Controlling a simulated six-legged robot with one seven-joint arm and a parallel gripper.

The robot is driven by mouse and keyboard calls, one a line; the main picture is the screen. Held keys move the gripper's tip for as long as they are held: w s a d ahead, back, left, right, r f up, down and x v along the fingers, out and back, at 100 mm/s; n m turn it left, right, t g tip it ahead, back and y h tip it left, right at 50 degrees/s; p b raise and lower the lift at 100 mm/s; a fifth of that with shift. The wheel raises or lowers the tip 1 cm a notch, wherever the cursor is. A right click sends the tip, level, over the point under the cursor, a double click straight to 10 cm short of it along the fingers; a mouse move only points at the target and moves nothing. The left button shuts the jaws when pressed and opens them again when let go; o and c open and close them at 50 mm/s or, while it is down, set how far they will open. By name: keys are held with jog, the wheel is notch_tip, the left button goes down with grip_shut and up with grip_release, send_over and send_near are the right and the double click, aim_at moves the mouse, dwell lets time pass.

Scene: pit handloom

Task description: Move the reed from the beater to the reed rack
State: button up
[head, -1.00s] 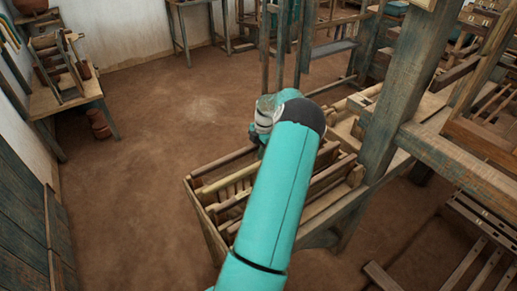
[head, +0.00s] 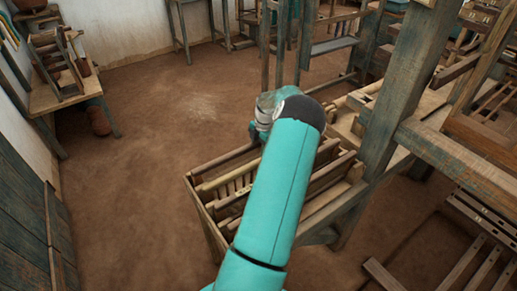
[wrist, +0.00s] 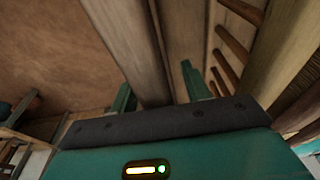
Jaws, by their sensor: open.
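A slotted wooden frame, probably the reed rack (head: 207,220), stands low beside the loom in the head view and holds several long bars. One pale bar (head: 215,184) has short slats beneath it. I cannot tell for sure which bar is the reed, nor pick out the beater. My gripper (wrist: 160,90) is open, its two teal fingers apart in the wrist view. A long wooden board (wrist: 135,45) runs up between and beyond the fingers; contact cannot be judged. In the head view my arm hides the fingers and part of the frame.
The loom's thick post (head: 400,85) and beam (head: 455,160) stand close on the right. A table (head: 85,90) with a small wooden stand is at the far left. Bare earth floor (head: 150,130) lies open left of the frame. Slatted woodwork (head: 485,235) lies low at right.

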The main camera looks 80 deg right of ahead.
jog(key=r, duration=0.4)
jog(key=s+d+r, duration=0.1)
jog(key=r, duration=0.7)
jog(key=shift+s+d+r, duration=0.25)
jog(key=shift+d+r, duration=0.1)
jog(key=shift+d, duration=0.05)
jog(key=shift+r, duration=0.55)
